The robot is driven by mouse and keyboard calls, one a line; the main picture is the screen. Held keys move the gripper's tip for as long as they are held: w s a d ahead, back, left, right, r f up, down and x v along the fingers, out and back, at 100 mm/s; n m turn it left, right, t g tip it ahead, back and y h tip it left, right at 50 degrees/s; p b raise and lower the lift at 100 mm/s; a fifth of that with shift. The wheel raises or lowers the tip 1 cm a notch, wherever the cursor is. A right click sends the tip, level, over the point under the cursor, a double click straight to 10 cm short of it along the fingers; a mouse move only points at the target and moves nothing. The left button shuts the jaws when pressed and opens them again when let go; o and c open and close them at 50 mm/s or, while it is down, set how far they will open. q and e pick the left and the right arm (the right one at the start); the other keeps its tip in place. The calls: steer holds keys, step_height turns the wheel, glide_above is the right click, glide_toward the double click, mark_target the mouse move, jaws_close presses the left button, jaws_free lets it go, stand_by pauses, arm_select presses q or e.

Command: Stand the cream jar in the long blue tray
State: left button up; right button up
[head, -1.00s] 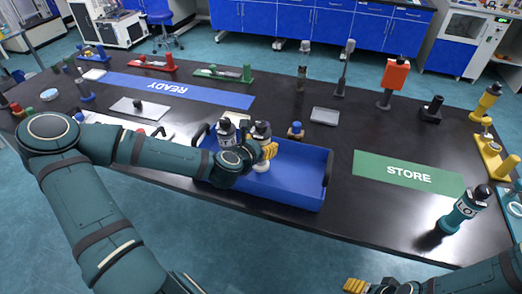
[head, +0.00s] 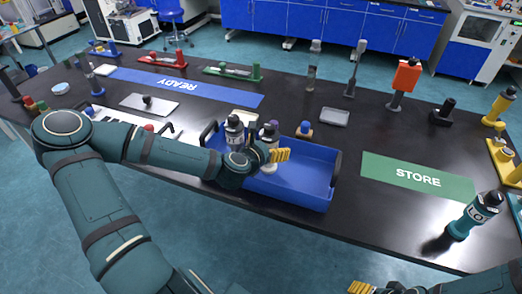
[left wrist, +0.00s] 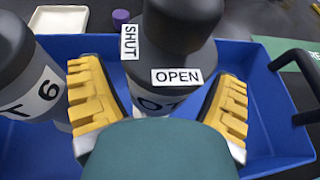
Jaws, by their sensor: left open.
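The pale jar with a dark cap (head: 271,130), which I take for the cream jar, stands upright in the long blue tray (head: 318,196). Its lower body is partly hidden behind my gripper. In the left wrist view its dark grey cap (left wrist: 180,28) carries SHUT and OPEN labels. My left gripper (left wrist: 160,82) is open, with a yellow finger on each side of this jar and gaps between. In the head view the near yellow finger (head: 280,155) shows in front of it. My right gripper (head: 362,287) shows only partly at the bottom edge.
Another dark-capped jar (head: 234,131) stands in the tray's left part; it also shows close to the left finger in the wrist view (left wrist: 35,85). The tray's right part is free. A green STORE mat (head: 418,177) lies right.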

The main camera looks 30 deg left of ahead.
arm_select(q)
steer(key=p+v, duration=1)
steer(key=p, duration=0.7)
steer(key=shift+s+r, duration=0.3)
steer(key=shift+r, duration=0.05)
steer(key=shift+s+d+p, duration=0.1)
steer(key=shift+s+p, duration=0.4)
steer(key=shift+p, duration=0.1)
steer(key=s+d+f+m+g+h, duration=0.2)
steer(key=d+m+g, duration=0.3)
steer(key=d+m, duration=0.5)
steer(key=s+d+f+m+g+h, duration=0.2)
steer(key=d+m+g, duration=0.4)
steer(key=m, duration=1.8)
steer(key=d, duration=0.4)
steer(key=shift+s+d+f+m+h, duration=0.25)
steer(key=shift+s+f+m+h, duration=0.05)
steer(key=shift+s+m+h, duration=0.1)
